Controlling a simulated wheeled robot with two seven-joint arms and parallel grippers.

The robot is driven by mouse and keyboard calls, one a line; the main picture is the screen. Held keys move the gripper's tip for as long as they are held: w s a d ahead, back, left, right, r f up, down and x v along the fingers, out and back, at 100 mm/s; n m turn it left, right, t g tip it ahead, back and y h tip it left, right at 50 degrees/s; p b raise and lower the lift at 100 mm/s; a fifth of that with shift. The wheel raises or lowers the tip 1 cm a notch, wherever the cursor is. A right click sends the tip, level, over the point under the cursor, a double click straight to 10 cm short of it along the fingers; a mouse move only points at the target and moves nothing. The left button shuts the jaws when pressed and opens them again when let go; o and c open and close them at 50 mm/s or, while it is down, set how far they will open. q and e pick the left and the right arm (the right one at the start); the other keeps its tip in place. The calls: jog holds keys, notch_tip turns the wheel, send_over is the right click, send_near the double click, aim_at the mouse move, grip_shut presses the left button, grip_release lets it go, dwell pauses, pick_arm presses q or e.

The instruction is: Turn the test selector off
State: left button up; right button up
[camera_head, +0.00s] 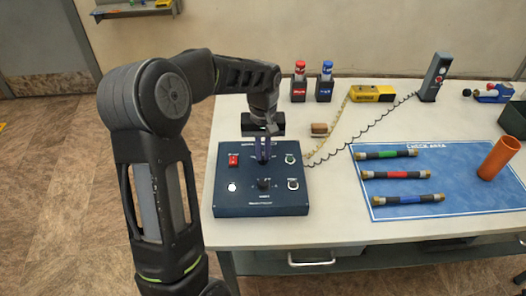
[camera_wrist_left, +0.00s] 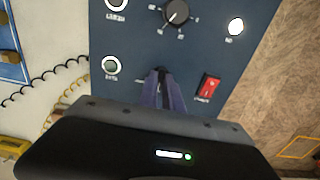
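A dark blue control panel (camera_head: 232,205) lies on the white table; it fills the middle of the left wrist view (camera_wrist_left: 215,40). My left gripper (camera_head: 262,160) points down at the panel's upper middle. My right gripper is out of view.
A white lamp (camera_head: 232,187) and another round button (camera_head: 293,184) flank the knob. A coiled cord runs from the panel to a grey upright unit (camera_head: 435,77). A blue mat (camera_head: 460,165) with several tubes lies right. Red and blue bottles (camera_head: 299,82) stand behind.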

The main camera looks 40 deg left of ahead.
aim_at(263, 155)
pick_arm(q)
jog(key=o, duration=0.4)
jog(key=shift+o, duration=0.2)
jog(key=shift+r, duration=3.9)
